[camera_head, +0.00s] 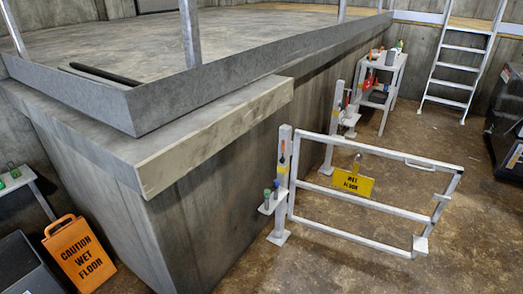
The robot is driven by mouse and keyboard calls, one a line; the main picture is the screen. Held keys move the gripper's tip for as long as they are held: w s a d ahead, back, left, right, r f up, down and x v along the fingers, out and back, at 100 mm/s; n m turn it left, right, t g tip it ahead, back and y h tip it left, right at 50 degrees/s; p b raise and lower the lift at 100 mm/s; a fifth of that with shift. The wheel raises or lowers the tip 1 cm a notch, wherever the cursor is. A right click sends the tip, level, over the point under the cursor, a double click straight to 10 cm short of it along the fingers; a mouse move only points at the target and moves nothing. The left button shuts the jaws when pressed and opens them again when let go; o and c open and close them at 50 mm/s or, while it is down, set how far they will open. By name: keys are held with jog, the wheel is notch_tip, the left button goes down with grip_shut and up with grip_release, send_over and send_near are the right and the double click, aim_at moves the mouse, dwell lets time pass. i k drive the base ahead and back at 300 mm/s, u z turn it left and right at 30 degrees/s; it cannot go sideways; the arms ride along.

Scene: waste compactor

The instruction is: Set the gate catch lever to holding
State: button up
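A white tubular gate (365,206) stands out over the floor from a near white post (283,165). Its free end is at the right, apart from any post. A small orange and dark part (283,148) is on the near post; I cannot tell whether it is the catch lever. A far white post (331,130) stands behind, with small red parts (347,98) close by. These are too small to tell their shape or setting. A light handle (420,165) is on the gate's top rail. My gripper is not in view.
A raised concrete platform (215,95) fills the left. An orange caution sign (79,255) stands at lower left. A white table (384,72) and ladder (461,62) are at the back. Brown floor is clear right of the gate.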

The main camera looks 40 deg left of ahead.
aim_at(282, 159)
jog(key=k, duration=0.15)
jog(key=u, duration=0.9)
